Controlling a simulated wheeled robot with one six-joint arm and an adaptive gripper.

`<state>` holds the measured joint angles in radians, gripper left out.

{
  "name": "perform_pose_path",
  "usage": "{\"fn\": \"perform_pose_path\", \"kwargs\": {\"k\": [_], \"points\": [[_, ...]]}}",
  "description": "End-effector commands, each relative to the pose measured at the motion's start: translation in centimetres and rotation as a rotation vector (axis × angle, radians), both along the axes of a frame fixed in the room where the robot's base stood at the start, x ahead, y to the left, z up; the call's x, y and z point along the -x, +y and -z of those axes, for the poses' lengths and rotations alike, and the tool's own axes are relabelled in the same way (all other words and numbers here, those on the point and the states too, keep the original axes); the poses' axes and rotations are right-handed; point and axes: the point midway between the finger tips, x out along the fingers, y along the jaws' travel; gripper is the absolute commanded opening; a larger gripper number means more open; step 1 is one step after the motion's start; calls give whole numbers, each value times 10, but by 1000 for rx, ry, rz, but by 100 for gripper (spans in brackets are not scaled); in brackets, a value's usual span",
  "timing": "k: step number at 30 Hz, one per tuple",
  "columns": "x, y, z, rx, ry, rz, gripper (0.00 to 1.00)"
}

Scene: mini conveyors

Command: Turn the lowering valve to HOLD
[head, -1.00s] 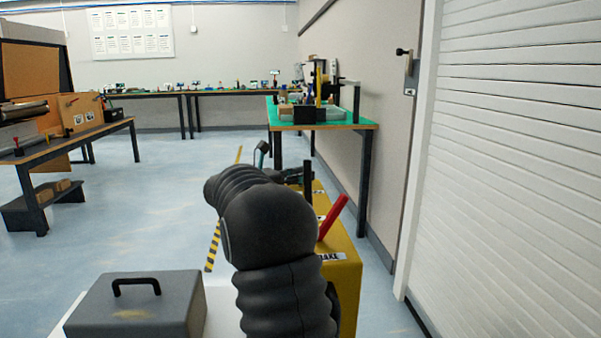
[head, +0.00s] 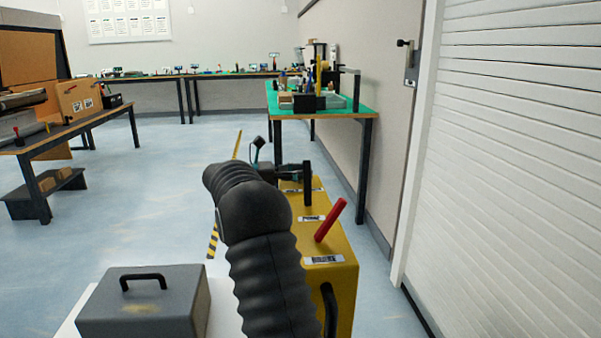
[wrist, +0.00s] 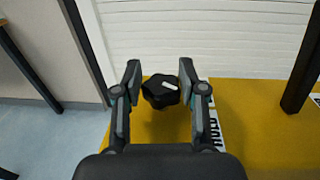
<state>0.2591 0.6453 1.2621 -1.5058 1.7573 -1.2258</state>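The valve knob (wrist: 161,91) is a black lobed knob with a white pointer mark on top, set on the yellow unit (wrist: 262,125) in the wrist view. The pointer lies slanted, nearly crosswise in that view. A white HOLD label (wrist: 213,125) lies to the right of the knob, partly covered by the right finger. My gripper (wrist: 160,78) is open, with one finger on each side of the knob; I cannot tell whether either touches it. In the head view my arm hides the knob, and the yellow unit (head: 335,283) shows beside the arm.
A red lever (head: 331,220) and a dark upright post (head: 307,184) stand on the yellow unit. The post also shows at the right of the wrist view (wrist: 304,62). A grey case (head: 143,308) is at front left. A white shutter (head: 520,150) is at right. Open floor lies left.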

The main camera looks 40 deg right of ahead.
Motion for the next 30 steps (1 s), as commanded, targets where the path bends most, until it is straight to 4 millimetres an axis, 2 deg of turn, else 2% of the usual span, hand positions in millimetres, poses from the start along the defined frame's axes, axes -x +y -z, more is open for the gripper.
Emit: {"fn": "perform_pose_path", "kwargs": {"k": [2,14,17,30], "points": [[0,0,0,0,0,0,62],[-2,5,1,-2,1,3,62],[-8,17,2,-2,2,1,62],[-45,90,1,-1,0,1,62]]}}
